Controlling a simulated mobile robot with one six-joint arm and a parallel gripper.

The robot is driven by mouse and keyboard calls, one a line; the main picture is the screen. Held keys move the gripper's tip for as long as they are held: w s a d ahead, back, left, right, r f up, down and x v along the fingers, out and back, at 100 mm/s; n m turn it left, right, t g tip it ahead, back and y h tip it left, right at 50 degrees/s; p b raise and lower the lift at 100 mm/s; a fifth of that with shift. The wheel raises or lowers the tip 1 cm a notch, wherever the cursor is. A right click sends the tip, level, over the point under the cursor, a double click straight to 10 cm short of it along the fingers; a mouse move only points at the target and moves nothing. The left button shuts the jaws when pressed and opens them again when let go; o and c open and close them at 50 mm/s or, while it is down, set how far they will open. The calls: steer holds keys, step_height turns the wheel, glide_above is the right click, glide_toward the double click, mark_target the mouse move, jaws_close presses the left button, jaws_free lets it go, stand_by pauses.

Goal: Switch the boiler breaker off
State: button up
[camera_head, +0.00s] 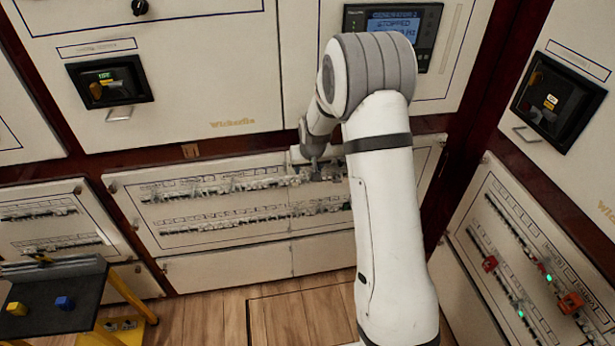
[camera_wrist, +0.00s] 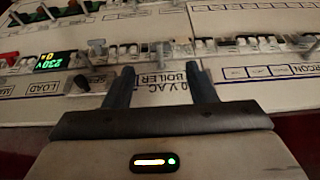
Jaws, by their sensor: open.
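A row of white breakers (camera_wrist: 160,48) runs just beyond my fingertips. The one belonging to the boiler label looks to be in this stretch, but its lever position is too small to tell. My gripper (camera_wrist: 158,78) is open, with its fingers apart and nothing visible between them. In the head view, my gripper (camera_head: 314,168) is at the right part of the upper row of the low middle breaker panel (camera_head: 225,265), and my arm hides part of it.
A lit green display (camera_wrist: 54,64) sits left of my fingers, with a grey lever (camera_wrist: 97,47) beside it. The side panel at right in the head view has red breakers (camera_head: 571,302). A black-topped yellow stand (camera_head: 60,275) is at lower left. The wooden floor (camera_head: 290,310) is clear.

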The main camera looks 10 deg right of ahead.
mark_target(307, 176)
steer(key=x, duration=0.7)
